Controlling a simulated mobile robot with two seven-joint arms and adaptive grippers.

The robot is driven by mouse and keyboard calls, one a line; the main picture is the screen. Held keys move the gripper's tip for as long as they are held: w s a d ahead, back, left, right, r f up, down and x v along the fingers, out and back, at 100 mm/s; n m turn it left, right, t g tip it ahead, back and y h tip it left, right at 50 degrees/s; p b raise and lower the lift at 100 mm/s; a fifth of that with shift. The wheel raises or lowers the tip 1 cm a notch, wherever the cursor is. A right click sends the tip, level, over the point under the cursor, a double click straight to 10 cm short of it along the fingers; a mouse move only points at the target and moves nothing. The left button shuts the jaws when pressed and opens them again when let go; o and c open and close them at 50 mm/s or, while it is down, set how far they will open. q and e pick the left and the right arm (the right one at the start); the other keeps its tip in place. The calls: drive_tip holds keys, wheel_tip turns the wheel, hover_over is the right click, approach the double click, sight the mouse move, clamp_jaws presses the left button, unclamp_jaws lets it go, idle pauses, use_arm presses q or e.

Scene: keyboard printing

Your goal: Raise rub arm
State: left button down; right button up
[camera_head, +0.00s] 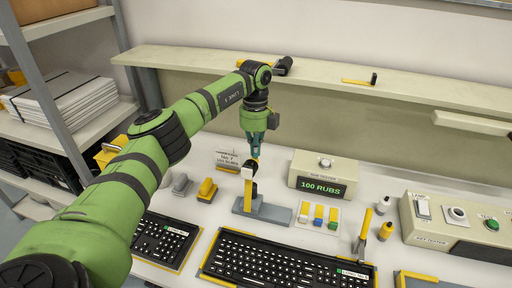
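The rub tester has a flat grey base (272,212) on the white table, left of the centre front. From it rises a pale and yellow upright part (248,177), which I take for the rub arm, with a dark piece beside it. A counter box (323,173) behind it to the right reads "100 RUBS". My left arm reaches in from the left, and its gripper (255,152) points down just above the top of the upright part. I cannot tell whether it touches that part or how far its fingers are apart. My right gripper is not in view.
Black keyboards (290,262) lie at the front. A button panel (455,217) is at the right edge. A shelf (330,83) runs along the back wall.

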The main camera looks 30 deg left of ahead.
use_arm(q)
drive_tip(key=f, duration=0.2)
drive_tip(key=s+f, duration=0.1)
drive_tip(key=shift+a+f+g, duration=0.25)
drive_tip(key=shift+f+g, duration=0.05)
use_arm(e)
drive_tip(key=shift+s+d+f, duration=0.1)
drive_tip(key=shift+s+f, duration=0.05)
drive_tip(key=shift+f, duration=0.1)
use_arm(q)
drive_tip(key=c, duration=1.4)
unclamp_jaws()
drive_tip(key=o, duration=0.3)
drive_tip(key=shift+w+f, duration=0.1)
drive_tip(key=shift+o, duration=0.3)
drive_tip(key=shift+w+a+f, duration=0.35)
drive_tip(key=shift+w+f, duration=0.05)
drive_tip(key=shift+w, duration=0.2)
drive_tip(key=shift+w+a+f, duration=0.3)
drive_tip(key=shift+w+f, duration=0.05)
drive_tip(key=shift+w, duration=0.25)
approach(252, 160)
drive_tip(key=w+a, duration=0.2)
drive_tip(key=w, duration=0.2)
drive_tip(key=shift+w+a+f, duration=0.2)
drive_tip(key=shift+f, duration=0.25)
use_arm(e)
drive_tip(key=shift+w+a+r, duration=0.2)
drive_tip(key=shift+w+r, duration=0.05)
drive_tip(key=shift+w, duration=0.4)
